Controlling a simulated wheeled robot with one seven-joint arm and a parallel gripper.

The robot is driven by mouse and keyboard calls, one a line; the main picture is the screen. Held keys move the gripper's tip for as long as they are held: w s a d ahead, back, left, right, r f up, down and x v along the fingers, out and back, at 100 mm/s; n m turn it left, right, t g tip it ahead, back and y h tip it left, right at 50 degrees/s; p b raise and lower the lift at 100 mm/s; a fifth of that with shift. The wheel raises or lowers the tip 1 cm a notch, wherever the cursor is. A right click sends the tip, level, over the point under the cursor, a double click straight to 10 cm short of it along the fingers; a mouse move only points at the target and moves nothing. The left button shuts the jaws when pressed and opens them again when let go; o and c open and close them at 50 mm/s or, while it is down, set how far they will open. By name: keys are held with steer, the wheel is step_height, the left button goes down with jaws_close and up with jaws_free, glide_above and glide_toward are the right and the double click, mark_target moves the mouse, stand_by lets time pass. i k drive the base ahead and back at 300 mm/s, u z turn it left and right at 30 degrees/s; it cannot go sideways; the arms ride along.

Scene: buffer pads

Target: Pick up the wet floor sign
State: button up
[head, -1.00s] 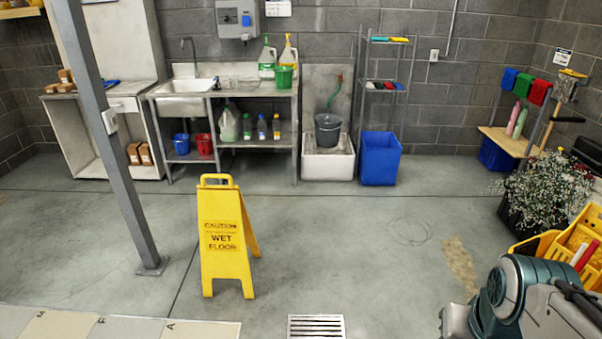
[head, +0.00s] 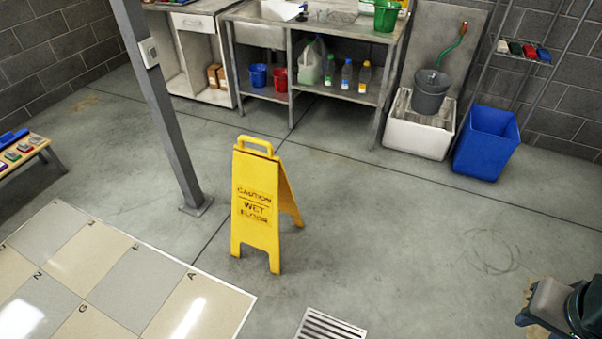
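The yellow wet floor sign (head: 256,205) stands upright and unfolded on the grey concrete floor, left of the picture's middle in the head view. It has a handle loop at its top and dark lettering on its front panel. Nothing touches it. Part of my own arm shows at the lower right corner, well apart from the sign. My gripper is not in view.
A grey metal post (head: 165,120) stands just left of the sign. A floor drain (head: 330,325) lies in front of it, and a lettered tile mat (head: 115,275) lies at lower left. A sink bench (head: 390,55), white basin (head: 417,137) and blue bin (head: 487,143) line the back.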

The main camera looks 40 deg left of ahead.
mark_target(255, 217)
steer(key=u, duration=0.15)
steer(key=i, duration=1.55)
steer(key=u, duration=1)
steer(key=i, duration=1)
steer(key=u, duration=1.85)
steer(key=i, duration=0.95)
steer(key=u, duration=0.55)
